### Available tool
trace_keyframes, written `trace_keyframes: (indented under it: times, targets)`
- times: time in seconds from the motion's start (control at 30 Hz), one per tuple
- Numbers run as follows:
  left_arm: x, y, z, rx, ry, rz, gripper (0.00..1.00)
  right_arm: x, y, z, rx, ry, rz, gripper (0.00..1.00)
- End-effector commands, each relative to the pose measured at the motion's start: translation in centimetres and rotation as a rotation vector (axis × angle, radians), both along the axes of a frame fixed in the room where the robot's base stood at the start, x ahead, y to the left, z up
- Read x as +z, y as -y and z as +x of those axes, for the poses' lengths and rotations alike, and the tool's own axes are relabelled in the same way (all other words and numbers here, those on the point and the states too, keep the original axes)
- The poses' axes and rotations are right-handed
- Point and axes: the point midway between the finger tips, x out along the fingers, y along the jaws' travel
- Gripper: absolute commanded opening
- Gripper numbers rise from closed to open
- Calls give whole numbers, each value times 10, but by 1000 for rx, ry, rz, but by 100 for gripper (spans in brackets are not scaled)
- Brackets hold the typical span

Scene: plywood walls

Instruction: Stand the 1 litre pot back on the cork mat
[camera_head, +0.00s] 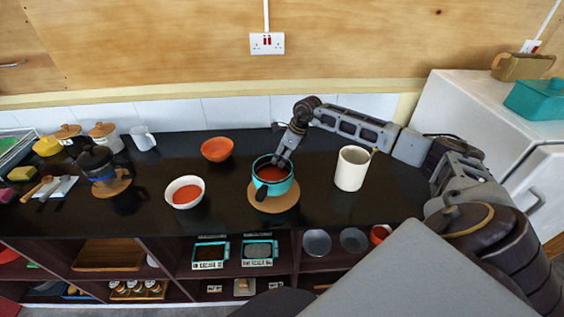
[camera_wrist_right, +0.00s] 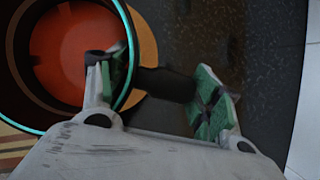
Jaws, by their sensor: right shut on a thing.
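The 1 litre pot (camera_head: 261,186) is teal with a red filling and looks upright. My right gripper (camera_head: 282,160) is at the pot's far right rim, shut on the pot. In the right wrist view, one finger overlaps the pot's rim (camera_wrist_right: 125,90), and a dark handle part (camera_wrist_right: 165,84) shows between the fingers. The cork mat (camera_wrist_right: 146,42) appears past the rim. My left gripper is not in view.
A dark pot (camera_head: 95,160) rests on another cork mat (camera_head: 112,187) farther left. The wall is behind the counter.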

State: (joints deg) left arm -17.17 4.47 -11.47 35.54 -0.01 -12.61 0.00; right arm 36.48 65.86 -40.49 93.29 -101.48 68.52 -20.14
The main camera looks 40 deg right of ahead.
Motion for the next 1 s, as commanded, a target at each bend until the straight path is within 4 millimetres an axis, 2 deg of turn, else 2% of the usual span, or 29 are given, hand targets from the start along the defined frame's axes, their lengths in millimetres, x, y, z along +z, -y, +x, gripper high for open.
trace_keyframes:
  times: [0.43, 0.93, 0.97, 1.0]
  targets:
    - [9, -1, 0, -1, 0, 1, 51, -33, 0, 0, -1, 1, 2, 0]
    - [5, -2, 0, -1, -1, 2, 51, -39, 0, 0, -1, 2, 1, 0]
    - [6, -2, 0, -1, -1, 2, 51, -40, 0, 0, 0, -1, -1, 68]
    - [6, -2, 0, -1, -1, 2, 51, -40, 0, 0, 0, -1, -1, 73]
